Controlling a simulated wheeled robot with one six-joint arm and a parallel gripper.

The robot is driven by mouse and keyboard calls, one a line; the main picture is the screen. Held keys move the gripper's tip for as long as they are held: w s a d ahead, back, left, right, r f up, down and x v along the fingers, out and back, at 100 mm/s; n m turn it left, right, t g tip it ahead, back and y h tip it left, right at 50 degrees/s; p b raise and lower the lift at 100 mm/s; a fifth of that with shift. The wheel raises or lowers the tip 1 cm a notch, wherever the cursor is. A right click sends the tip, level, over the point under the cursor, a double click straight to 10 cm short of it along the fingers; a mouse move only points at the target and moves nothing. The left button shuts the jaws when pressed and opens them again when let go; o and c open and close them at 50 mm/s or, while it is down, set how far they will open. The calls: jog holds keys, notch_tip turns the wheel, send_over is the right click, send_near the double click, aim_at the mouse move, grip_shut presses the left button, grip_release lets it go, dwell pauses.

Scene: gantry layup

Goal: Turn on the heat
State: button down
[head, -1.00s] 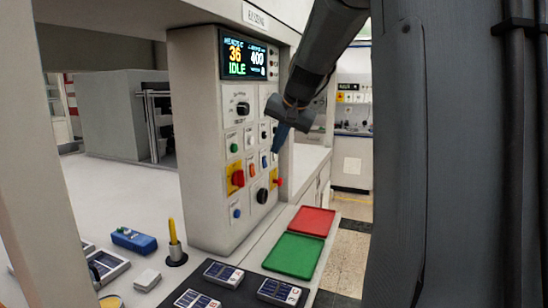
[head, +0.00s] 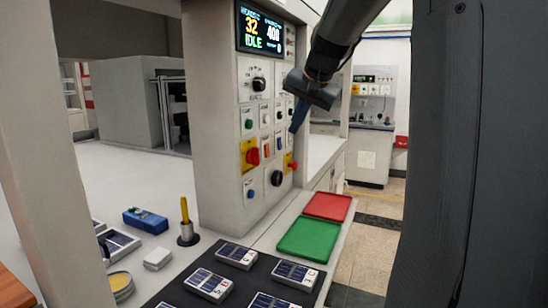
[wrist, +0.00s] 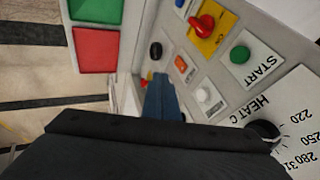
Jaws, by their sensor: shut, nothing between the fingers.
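The control panel (head: 215,110) stands upright, with a display (head: 262,32) reading 32, 400 and IDLE. The black HEAT C dial (head: 259,84) is near the top; in the wrist view the dial (wrist: 264,130) is partly hidden by my wrist. Below are a green START button (wrist: 239,55), a white button (wrist: 203,95) and an orange-red rocker switch (head: 266,146), which also shows in the wrist view (wrist: 181,64); its label is not readable. My gripper (head: 296,118) has shut, empty blue fingers (wrist: 162,98), in front of the panel's right side; contact cannot be told.
A red rotary switch on yellow (head: 251,156), a black knob (head: 276,178) and a small red lever (head: 292,165) sit lower on the panel. Red (head: 328,206) and green (head: 309,239) trays lie below. Open floor (head: 378,225) is at right.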

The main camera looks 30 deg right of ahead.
aim_at(268, 150)
dwell(0.4)
jog(key=w+a+f+p, duration=0.2)
jog(key=w+f+p, duration=0.1)
jog(key=w+f, duration=0.5)
jog(key=shift+w+a+f, duration=0.25)
jog(key=shift+w+f, duration=0.1)
jog(key=shift+f, duration=0.05)
dwell(0.3)
jog(key=shift+w+a+f, duration=0.1)
jog(key=shift+w+f, duration=0.05)
jog(key=shift+w, duration=0.05)
